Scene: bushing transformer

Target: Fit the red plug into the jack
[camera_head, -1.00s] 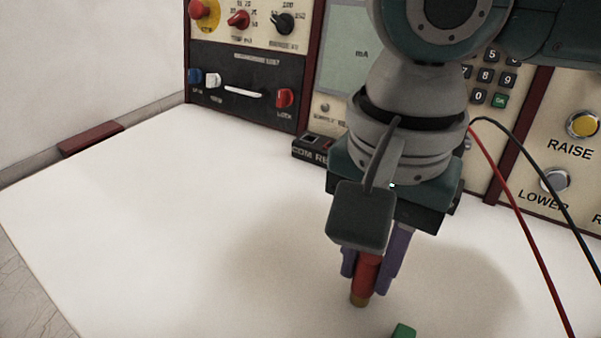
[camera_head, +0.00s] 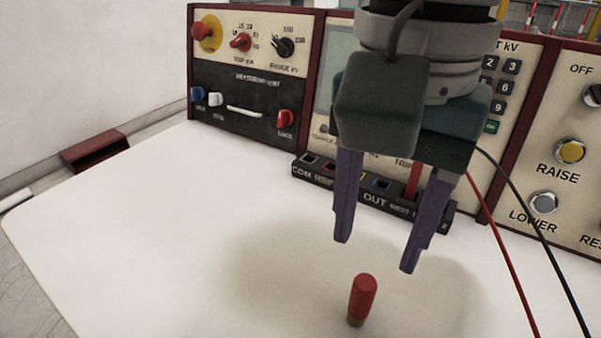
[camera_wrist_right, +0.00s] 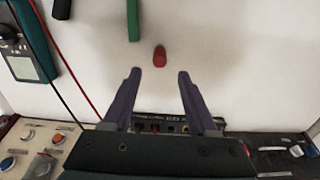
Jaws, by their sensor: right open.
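The red plug (camera_head: 362,298) with a brass-coloured lower end stands upright on the white table mat. It also shows in the right wrist view (camera_wrist_right: 159,53), just beyond the fingertips. My right gripper (camera_head: 375,255) is open and empty above the plug, its two purple fingers apart and not touching it. The jack strip (camera_head: 330,178), a black block with coloured sockets marked COM and OUT, sits behind at the foot of the panel. Part of the strip is hidden by my right gripper. A red piece (camera_head: 414,180) stands at its right part. My left gripper is not in view.
The instrument panel (camera_head: 240,80) with knobs and buttons closes off the back. Red and black cables (camera_head: 495,240) hang at the right. In the wrist view a green rod (camera_wrist_right: 133,20) and a teal meter (camera_wrist_right: 30,55) lie nearby. The mat's left side is clear.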

